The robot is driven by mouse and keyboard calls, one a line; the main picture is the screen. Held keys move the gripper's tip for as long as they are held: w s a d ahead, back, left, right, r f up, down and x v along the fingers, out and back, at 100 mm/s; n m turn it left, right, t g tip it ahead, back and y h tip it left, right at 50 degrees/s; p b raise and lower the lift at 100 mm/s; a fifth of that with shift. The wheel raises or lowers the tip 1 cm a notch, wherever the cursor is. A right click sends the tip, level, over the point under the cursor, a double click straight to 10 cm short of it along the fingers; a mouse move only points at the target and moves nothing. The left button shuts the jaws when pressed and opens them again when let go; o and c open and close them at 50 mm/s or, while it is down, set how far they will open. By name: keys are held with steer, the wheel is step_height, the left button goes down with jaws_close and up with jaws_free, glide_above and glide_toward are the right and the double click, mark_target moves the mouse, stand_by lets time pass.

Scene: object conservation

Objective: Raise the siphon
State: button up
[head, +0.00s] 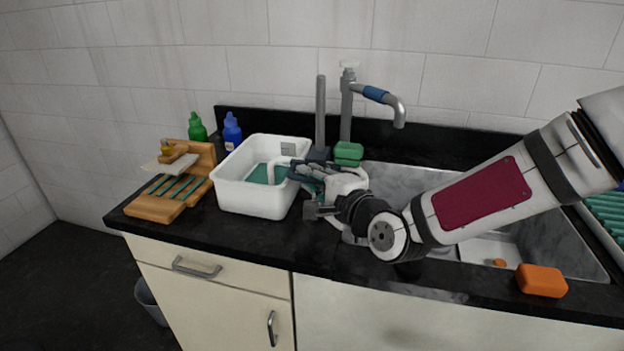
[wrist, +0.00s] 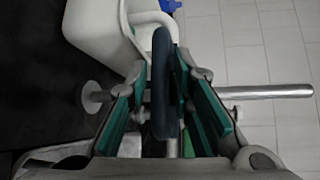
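The siphon is a pale bent tube (head: 272,168) with a dark blue grip (wrist: 162,85). In the head view one end reaches down into the white tub (head: 232,195), over its right side. My gripper (head: 313,178) is at the tub's right side, around the grip. In the wrist view the grip lies between the two teal-padded fingers (wrist: 160,90). Whether both pads press on it is unclear. My gripper and wrist hide the siphon's other end in the head view.
The sink (head: 440,178) is at right. A wooden rack (head: 160,205) and bottles (head: 232,132) stand left. An orange block (head: 541,281) lies on the front counter edge.

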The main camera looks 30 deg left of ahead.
jaws_close()
step_height(320, 180, up, 12)
steer(key=p, duration=0.7)
steer(key=shift+p, duration=0.35)
steer(key=shift+o, duration=0.7)
jaws_free()
steer(key=shift+r, duration=0.15)
